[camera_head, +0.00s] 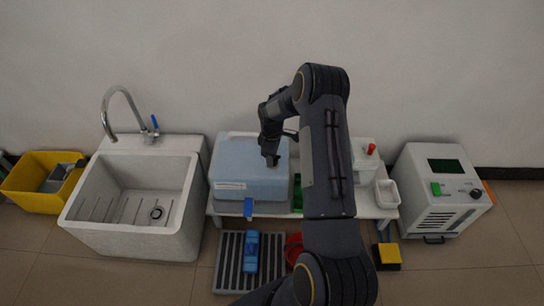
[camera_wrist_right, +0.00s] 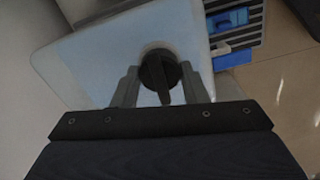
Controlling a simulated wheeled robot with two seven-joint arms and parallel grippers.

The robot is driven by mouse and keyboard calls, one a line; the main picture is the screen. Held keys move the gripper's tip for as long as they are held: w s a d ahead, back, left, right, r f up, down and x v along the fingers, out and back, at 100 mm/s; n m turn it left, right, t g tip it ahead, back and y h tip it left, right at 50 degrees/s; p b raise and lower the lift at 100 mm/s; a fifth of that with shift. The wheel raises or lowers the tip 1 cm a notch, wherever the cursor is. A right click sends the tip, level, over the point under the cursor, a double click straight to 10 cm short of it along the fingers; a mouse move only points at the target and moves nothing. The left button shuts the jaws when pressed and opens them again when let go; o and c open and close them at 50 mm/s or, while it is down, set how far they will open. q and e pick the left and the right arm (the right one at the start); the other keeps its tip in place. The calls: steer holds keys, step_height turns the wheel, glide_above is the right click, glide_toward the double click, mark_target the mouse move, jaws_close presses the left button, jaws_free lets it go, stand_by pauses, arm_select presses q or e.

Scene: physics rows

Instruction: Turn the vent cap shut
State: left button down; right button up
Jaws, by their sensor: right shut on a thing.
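The vent cap (camera_wrist_right: 160,72) is a dark round knob with a raised ridge, set on the top of a pale blue box (camera_head: 240,165). The box shows from above in the right wrist view (camera_wrist_right: 95,60). My right gripper (camera_head: 271,160) points down at the box top near its right side. In the right wrist view its two grey fingers (camera_wrist_right: 158,88) stand on either side of the cap, shut on it. In the head view the gripper hides the cap. My left gripper is not in view.
The box stands on a low white table (camera_head: 375,209). A sink (camera_head: 125,240) is to the left and a white machine (camera_head: 425,190) to the right. A small white container (camera_head: 387,194) sits right of my arm. A slatted grey mat (camera_head: 230,265) with a blue object (camera_head: 251,252) lies in front.

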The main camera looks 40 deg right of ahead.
steer(key=shift+n, duration=0.5)
steer(key=o, duration=1)
steer(key=shift+c, duration=0.2)
step_height(320, 180, up, 8)
steer(key=shift+f+p, duration=0.1)
steer(key=shift+p, duration=0.75)
